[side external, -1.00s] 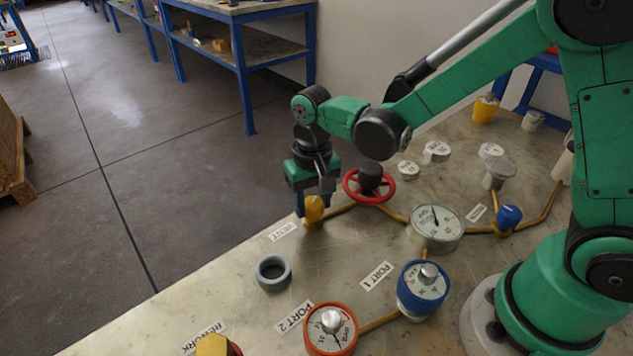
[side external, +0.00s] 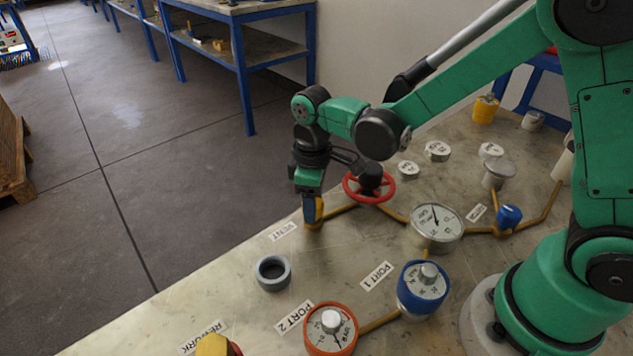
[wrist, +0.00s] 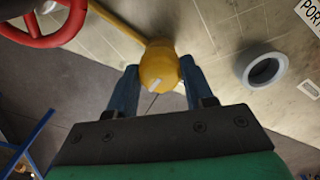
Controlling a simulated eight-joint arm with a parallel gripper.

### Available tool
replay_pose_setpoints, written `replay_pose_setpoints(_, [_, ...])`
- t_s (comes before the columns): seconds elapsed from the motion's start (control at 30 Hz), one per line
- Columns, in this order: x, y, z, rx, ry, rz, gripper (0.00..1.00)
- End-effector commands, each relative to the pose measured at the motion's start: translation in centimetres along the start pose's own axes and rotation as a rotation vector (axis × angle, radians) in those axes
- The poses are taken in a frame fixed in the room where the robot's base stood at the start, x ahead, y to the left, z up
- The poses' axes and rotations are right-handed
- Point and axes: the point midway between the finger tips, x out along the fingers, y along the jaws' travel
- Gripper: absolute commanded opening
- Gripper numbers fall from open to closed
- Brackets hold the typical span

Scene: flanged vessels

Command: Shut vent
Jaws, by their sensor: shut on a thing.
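The yellow vent knob (side external: 312,222) stands at the table's far edge beside the VENT label (side external: 283,231). In the side view it is mostly hidden behind my gripper (side external: 313,208). In the wrist view the yellow knob (wrist: 159,68) sits between the two blue fingers of my gripper (wrist: 158,82), with a pale mark on its top. My gripper points down and is shut on the knob. A yellow pipe runs from the knob to the red handwheel.
The red handwheel (side external: 369,187) is close to the right of my gripper. A grey ring (side external: 273,273) lies in front.

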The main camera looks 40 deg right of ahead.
Motion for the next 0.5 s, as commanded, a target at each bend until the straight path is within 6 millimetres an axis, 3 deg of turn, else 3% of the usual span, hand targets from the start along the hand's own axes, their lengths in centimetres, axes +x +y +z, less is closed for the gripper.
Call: replay_pose_setpoints(0.5, [-0.03,0.01,-0.02,-0.152,0.001,0.0,0.0])
